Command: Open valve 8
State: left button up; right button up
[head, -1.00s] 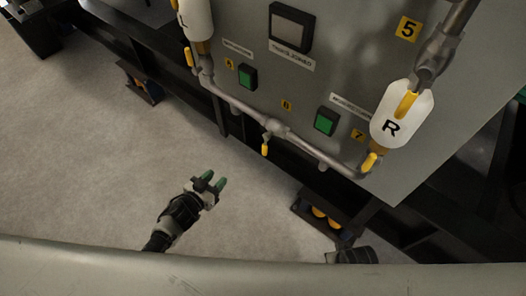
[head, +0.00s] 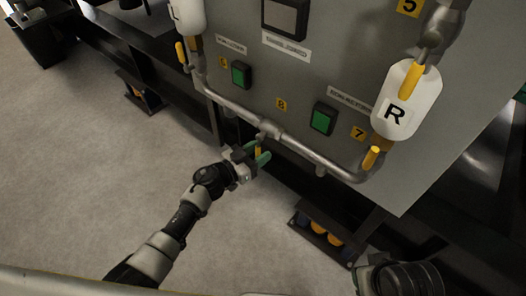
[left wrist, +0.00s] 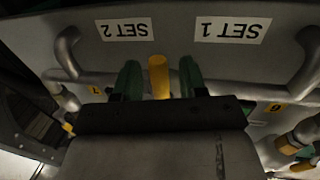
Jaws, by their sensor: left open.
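Valve 8's yellow lever (head: 258,152) hangs down from the middle of the grey pipe (head: 230,104), below the yellow label 8 (head: 281,104). My left gripper (head: 257,155) is open at this lever, with its green fingertips on either side of it. In the left wrist view the lever (left wrist: 158,75) stands between the two green fingers (left wrist: 159,82) of my left gripper. A gap shows on each side, so it is not clamped.
Yellow levers also sit at the pipe's left end (head: 181,53) and right end (head: 371,158). Green buttons (head: 323,118) are on the grey panel (head: 310,70) above the pipe. A white tank R (head: 408,97) stands at right.

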pick_arm(q)
jog(key=shift+x, duration=0.9)
jog(key=shift+c, duration=0.4)
grip_shut()
